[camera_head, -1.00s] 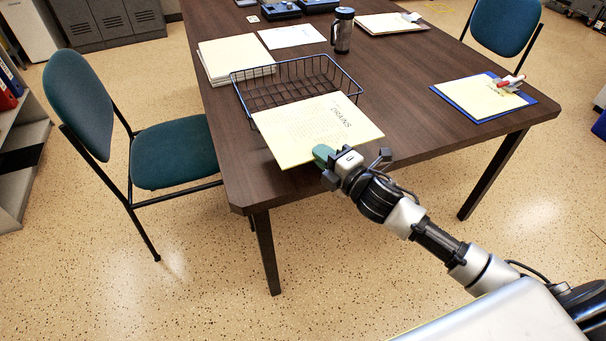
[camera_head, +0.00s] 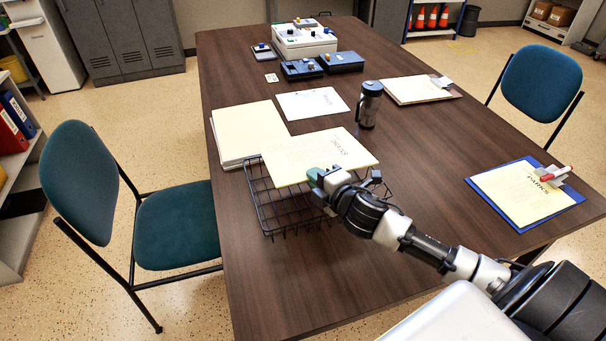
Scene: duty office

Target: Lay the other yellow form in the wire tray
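A yellow form marked DRAINS (camera_head: 312,158) is held by its near edge in my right gripper (camera_head: 318,180), which is shut on it. The form is over the back part of the wire tray (camera_head: 270,222), apparently above its rim, and hides much of it. The dark wire tray stands on the table; its front and left wires show. My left gripper is not in view.
A paper stack (camera_head: 240,132) stands just behind and left of the tray. A white sheet (camera_head: 312,103), a dark mug (camera_head: 369,105), another clipboard (camera_head: 418,89) and several devices (camera_head: 303,42) are farther back. The table's front and right middle are clear.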

